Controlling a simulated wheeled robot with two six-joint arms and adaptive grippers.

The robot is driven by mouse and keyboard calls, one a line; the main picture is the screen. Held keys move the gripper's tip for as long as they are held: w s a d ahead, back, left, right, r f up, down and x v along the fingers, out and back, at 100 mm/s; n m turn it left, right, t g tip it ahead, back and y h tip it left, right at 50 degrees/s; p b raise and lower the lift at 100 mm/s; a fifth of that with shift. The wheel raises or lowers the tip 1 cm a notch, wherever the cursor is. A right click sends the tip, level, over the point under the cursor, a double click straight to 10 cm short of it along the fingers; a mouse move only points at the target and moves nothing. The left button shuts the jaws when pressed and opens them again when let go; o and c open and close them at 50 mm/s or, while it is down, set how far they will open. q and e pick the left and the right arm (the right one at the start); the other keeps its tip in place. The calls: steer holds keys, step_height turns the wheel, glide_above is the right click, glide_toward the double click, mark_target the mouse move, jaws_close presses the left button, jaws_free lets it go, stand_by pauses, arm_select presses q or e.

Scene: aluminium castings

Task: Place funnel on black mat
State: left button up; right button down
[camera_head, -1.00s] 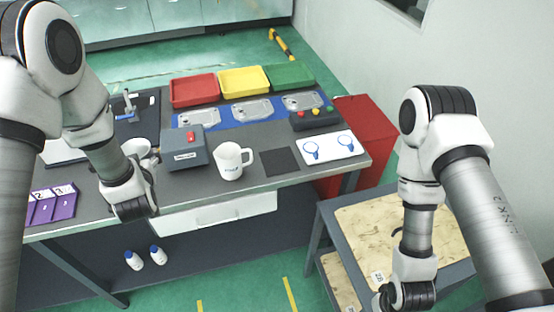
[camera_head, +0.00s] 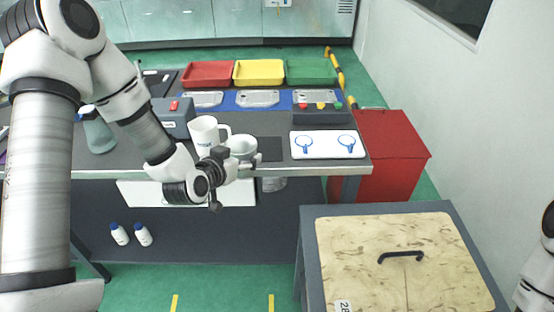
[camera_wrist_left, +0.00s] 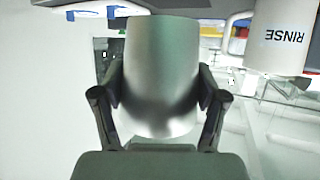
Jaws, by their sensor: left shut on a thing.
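My left gripper (camera_head: 235,162) is shut on the pale funnel (camera_head: 242,146), just above or at the table's front edge. In the left wrist view the funnel (camera_wrist_left: 162,75) is a smooth, greyish, rounded body between the two fingers. The black mat (camera_head: 270,149) lies flat on the table just right of the funnel, its left part hidden behind the funnel and gripper. I cannot tell whether the funnel overhangs the mat. My right gripper is out of view.
A white mug (camera_head: 206,132) stands close left of the funnel and shows in the wrist view (camera_wrist_left: 283,40). A white board with blue rings (camera_head: 327,145) lies right of the mat. Coloured trays line the back.

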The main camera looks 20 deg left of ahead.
arm_select(q)
steer(key=shift+w+a+p, duration=0.15)
steer(key=shift+w+a, duration=0.15)
steer(key=shift+w, duration=0.2)
steer(key=shift+w+a+p, duration=0.15)
steer(key=shift+w+a, duration=0.1)
steer(key=shift+w, duration=0.25)
steer(key=w, duration=0.4)
steer(key=w+a+f+p, duration=0.1)
steer(key=w, duration=0.3)
steer(key=w+p, duration=0.1)
steer(key=w, duration=0.4)
steer(key=shift+w+a+f, duration=0.1)
steer(key=shift+a+f, duration=0.1)
steer(key=f, duration=0.1)
steer(key=f+p, duration=0.1)
steer(key=f, duration=0.1)
steer(key=shift+w+d, duration=0.15)
steer(key=shift+w, duration=0.15)
steer(key=shift+f, duration=0.5)
steer(key=o, duration=1.5)
